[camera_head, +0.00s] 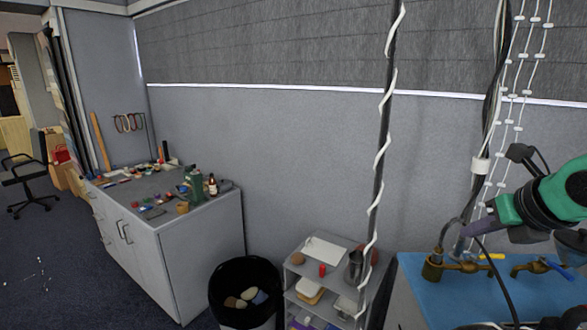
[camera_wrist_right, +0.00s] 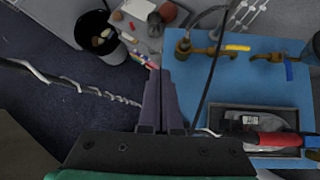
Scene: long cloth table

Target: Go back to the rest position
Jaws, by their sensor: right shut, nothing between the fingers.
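My right gripper (camera_head: 470,230) comes in from the right edge in the head view, on a green and dark arm. It is above the left back part of the blue tabletop (camera_head: 470,290), near a brass valve fitting (camera_head: 434,268). In the right wrist view my right gripper's two dark fingers (camera_wrist_right: 160,82) are together with nothing between them. They point past the left edge of the blue tabletop. My left gripper is in neither view.
Brass valves with a yellow handle (camera_wrist_right: 237,47) and a blue handle (camera_wrist_right: 289,71) stand on the tabletop. A grey tray (camera_wrist_right: 227,114) holds a red-handled tool (camera_wrist_right: 275,139). A black bin (camera_head: 245,275), small shelf (camera_head: 291,283) and wrapped pole (camera_head: 379,150) stand left. Cables hang near the gripper.

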